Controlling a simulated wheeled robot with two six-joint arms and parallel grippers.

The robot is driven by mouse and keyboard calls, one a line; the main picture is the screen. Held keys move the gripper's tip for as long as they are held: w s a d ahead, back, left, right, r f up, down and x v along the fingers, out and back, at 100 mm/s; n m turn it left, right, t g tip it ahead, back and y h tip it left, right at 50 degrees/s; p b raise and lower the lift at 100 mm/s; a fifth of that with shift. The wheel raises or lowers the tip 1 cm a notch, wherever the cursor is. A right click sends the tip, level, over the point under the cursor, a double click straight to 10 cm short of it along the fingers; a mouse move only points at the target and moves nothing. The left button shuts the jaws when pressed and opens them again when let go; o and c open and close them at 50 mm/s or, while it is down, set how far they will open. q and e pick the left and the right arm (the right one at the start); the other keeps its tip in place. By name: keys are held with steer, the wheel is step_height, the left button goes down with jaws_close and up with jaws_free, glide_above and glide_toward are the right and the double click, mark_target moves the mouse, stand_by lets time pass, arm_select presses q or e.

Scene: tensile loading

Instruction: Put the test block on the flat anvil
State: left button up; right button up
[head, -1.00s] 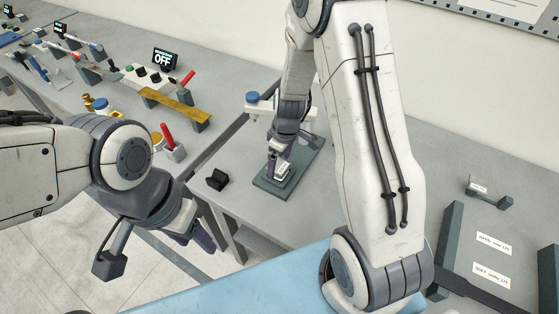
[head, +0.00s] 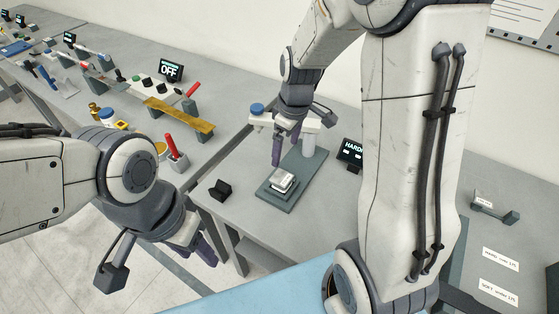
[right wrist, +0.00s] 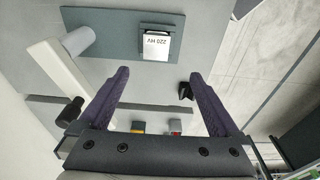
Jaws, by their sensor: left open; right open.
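The test block (head: 283,179) is a small light metal block lying on the dark anvil on the green-grey base plate (head: 300,190) of the hardness tester. My left gripper (head: 200,250) is open and empty at the lower left, off the table's edge.
A small black V-shaped block (head: 220,190) sits on the table left of the base plate. The tester's arm with a blue knob (head: 257,108) stands behind. A display (head: 351,152) reading "HARD" is to the right. Another bench with a red-handled tool (head: 172,148) is at left.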

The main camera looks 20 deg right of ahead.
steer(key=s+a+r, duration=0.4)
steer(key=s+a, duration=0.6)
steer(key=a, duration=0.1)
steer(key=s+a+r+g, duration=0.1)
steer(key=s+a, duration=0.2)
steer(key=s, duration=0.9)
steer(key=shift+a+r, duration=0.2)
steer(key=shift+r, duration=0.1)
